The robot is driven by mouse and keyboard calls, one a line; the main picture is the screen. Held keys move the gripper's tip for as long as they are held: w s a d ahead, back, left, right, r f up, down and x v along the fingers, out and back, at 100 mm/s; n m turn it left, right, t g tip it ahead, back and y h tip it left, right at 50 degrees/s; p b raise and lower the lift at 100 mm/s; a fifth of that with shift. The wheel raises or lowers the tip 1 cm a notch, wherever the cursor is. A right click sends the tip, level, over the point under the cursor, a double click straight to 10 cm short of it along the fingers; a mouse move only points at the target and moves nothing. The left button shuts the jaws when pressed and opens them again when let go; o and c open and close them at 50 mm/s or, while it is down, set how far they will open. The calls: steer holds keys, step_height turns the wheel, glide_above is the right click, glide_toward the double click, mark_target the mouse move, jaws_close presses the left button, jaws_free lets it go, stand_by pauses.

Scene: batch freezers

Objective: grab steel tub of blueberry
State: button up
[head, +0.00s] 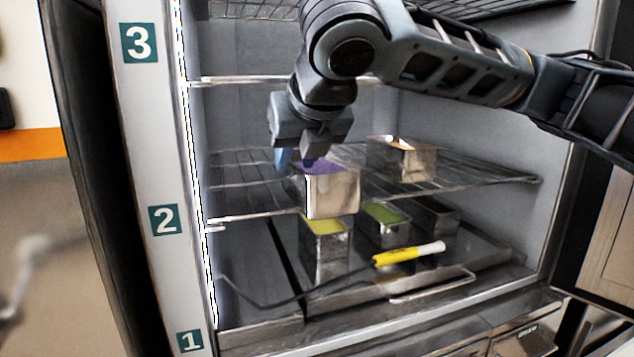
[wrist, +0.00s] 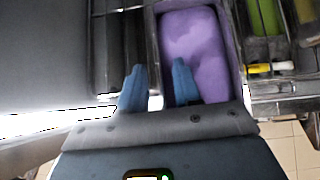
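The steel tub with purple contents (head: 333,197), which look like the blueberry, stands at the front of the wire shelf at label 2. Its left wall (wrist: 153,40) and purple filling show in the wrist view. My gripper (head: 296,162) points down at the tub's left side. In the wrist view my gripper (wrist: 158,68) is open, with the left finger outside the tub's left wall and the right finger over or inside the purple filling. A gap shows between the fingers. Whether a finger touches the wall, and how deep the right one reaches, I cannot tell.
A steel tub with orange contents (head: 410,163) stands behind right on the same shelf. Below are a yellow-filled tub (head: 325,255), a green-filled tub (head: 384,230), a dark tub (head: 436,220) and a yellow-white tube (head: 408,254).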

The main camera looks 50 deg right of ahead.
mark_target(292, 166)
steer(key=shift+x, duration=1.85)
steer(key=shift+c, duration=0.5)
jaws_close()
